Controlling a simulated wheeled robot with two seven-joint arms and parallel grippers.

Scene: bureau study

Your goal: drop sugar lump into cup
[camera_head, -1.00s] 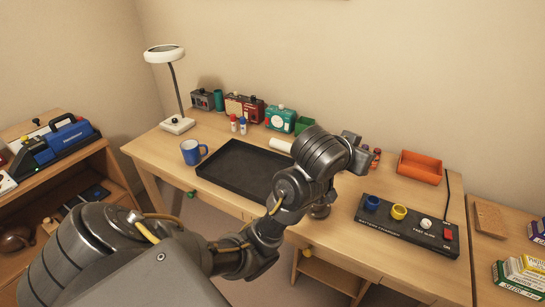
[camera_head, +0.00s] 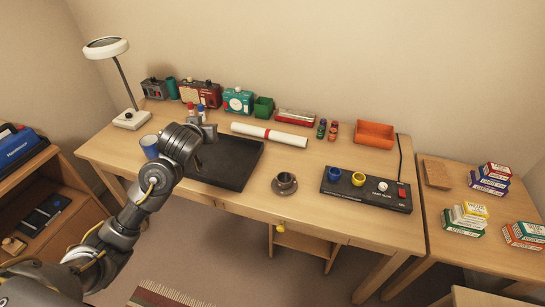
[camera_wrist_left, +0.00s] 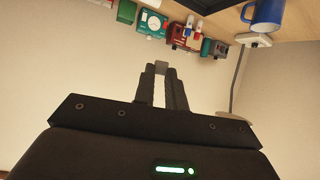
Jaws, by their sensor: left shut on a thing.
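A dark grey cup (camera_head: 287,180) stands upright on a matching saucer (camera_head: 284,191) near the desk's front edge, right of the black tray. My left gripper (camera_wrist_left: 160,72) is shut on a small pale sugar lump (camera_wrist_left: 160,65), which shows between its fingertips in the left wrist view. In the head view my left arm reaches over the tray's left end, beside the blue mug, well left of the cup. The fingertips and the lump cannot be made out there. My right gripper is not in view.
The black tray (camera_head: 232,165) looks empty. A blue mug (camera_head: 149,147) is partly behind my left arm. A paper roll (camera_head: 269,136) lies behind the tray. A black console (camera_head: 366,194) with coloured rings stands right of the cup. Bare desk lies between tray and cup.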

